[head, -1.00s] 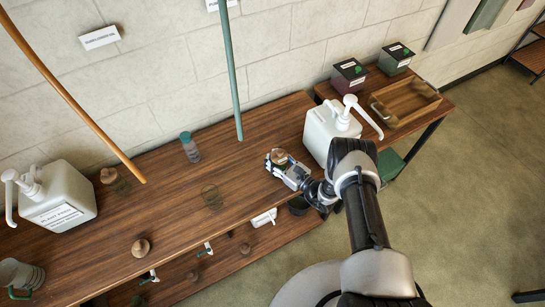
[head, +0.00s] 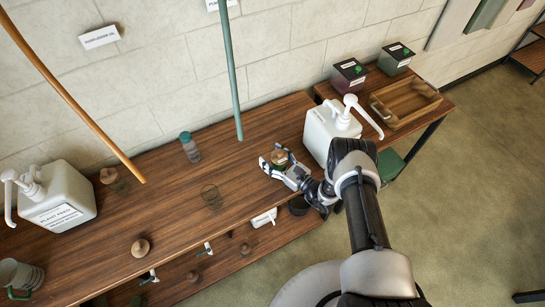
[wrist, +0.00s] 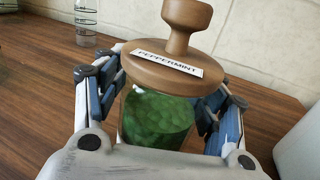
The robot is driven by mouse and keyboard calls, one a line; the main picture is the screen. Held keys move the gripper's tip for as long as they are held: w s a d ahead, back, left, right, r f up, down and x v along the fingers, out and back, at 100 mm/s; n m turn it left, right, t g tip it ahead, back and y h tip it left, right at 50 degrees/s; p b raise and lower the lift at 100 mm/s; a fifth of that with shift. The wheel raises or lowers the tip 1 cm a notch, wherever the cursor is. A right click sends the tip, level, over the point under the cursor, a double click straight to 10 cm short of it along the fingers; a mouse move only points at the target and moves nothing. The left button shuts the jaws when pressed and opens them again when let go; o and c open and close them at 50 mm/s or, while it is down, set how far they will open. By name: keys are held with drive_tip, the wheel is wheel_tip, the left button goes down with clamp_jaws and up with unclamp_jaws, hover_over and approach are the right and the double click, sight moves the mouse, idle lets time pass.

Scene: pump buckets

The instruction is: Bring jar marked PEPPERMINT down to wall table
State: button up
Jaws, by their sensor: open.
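The jar marked PEPPERMINT (wrist: 157,118) is clear glass filled with green pieces. Its wooden lid has a knob and a label reading PEPPERMINT. In the head view the jar (head: 280,158) stands upright on the wooden wall table (head: 240,186), left of a white pump bucket. My gripper (head: 277,166) is open around it, with one finger on each side. In the wrist view my gripper (wrist: 160,108) shows both blue-padded fingers spread beside the jar; the left finger is close to the lid rim. The jar's base is hidden by the gripper body.
A white pump bucket (head: 327,131) stands close right of my gripper. Another pump bucket (head: 66,196) is at left. Hoses hang above. A smaller table with a tray (head: 405,105) is at right.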

drive_tip(key=v, duration=1.2)
drive_tip(key=shift+r+p, duration=0.1)
drive_tip(key=shift+p, duration=0.25)
wheel_tip(320, 180, up, 7)
drive_tip(key=w+a+n+g+y, duration=0.2)
drive_tip(key=n+g, duration=0.1)
wheel_tip(320, 180, up, 24)
drive_tip(key=n+g+h, duration=0.3)
drive_tip(key=n+g, duration=0.7)
drive_tip(key=n, duration=0.2)
hover_over(285, 167)
drive_tip(key=s, duration=0.9)
drive_tip(key=s+d+r+n+t+h, duration=0.3)
drive_tip(key=s+d+r+n+h, duration=0.2)
drive_tip(key=s, duration=0.5)
drive_tip(key=s+d+r+n+t+h, duration=0.3)
drive_tip(key=s+d+r+n+h, duration=0.2)
drive_tip(key=s+d+r+h, duration=0.3)
drive_tip(key=shift+s+d+r+n+t, duration=0.35)
drive_tip(key=shift+s+d+r, duration=0.2)
drive_tip(key=shift+s+d, duration=0.4)
drive_tip(key=shift+s+a, duration=0.15)
